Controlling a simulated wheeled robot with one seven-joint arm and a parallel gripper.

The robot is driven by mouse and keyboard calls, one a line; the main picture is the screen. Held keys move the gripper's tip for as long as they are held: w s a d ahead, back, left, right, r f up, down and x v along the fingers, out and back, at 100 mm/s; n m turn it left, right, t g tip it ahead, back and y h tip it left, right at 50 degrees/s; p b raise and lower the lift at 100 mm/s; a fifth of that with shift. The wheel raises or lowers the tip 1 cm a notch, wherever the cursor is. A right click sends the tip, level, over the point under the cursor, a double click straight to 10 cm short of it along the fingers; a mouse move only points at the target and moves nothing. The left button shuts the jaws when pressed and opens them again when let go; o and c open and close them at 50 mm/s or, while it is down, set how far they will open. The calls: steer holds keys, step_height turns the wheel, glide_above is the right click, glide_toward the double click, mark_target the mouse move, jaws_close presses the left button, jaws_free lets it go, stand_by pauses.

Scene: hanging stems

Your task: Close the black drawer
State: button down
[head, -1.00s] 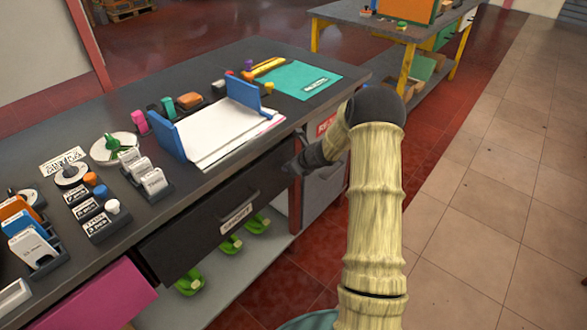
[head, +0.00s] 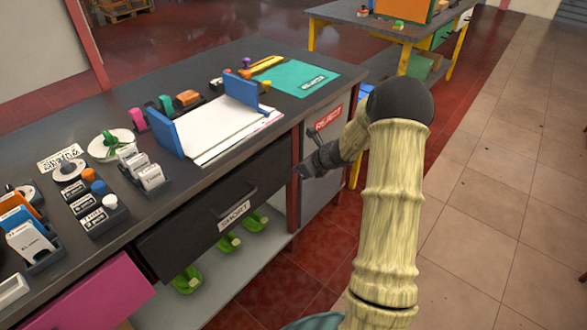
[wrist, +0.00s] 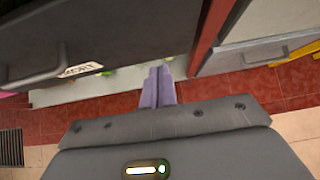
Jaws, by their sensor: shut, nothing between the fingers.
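The black drawer (head: 200,222) is under the workbench top in the head view, with a dark bar handle (head: 235,203) and a white label reading SHORT. Its front looks nearly in line with the bench front; I cannot tell whether a small gap remains. In the wrist view the drawer front (wrist: 120,30) fills the upper left, with its handle (wrist: 42,72) at the left. My gripper (head: 300,172) is just off the drawer's right end in the head view. Its two fingers (wrist: 158,86) are shut together and empty, apparently apart from the drawer front.
A grey cabinet with a REJECT label (head: 328,118) stands right of the drawer, past a red post (head: 294,185). A magenta drawer (head: 95,300) is at lower left. Green items sit on the shelf (head: 255,262) below. Tiled floor (head: 490,220) is clear at right.

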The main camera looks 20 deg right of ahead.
steer(key=w+d+v, duration=0.1)
steer(key=v, duration=0.5)
steer(key=s+a+r+n+g+h, duration=0.25)
steer(key=s+a+n, duration=0.55)
steer(key=s+n, duration=0.6)
steer(key=s+a+r+n+g+h, duration=0.3)
steer(key=s+a+n, duration=0.4)
steer(key=s+n, duration=0.6)
step_height(320, 180, up, 22)
steer(key=w+n+y+p, duration=0.1)
steer(key=n+p, duration=0.2)
steer(key=p, duration=1.9)
steer(key=shift+w+a, duration=0.2)
steer(key=shift+f, duration=0.15)
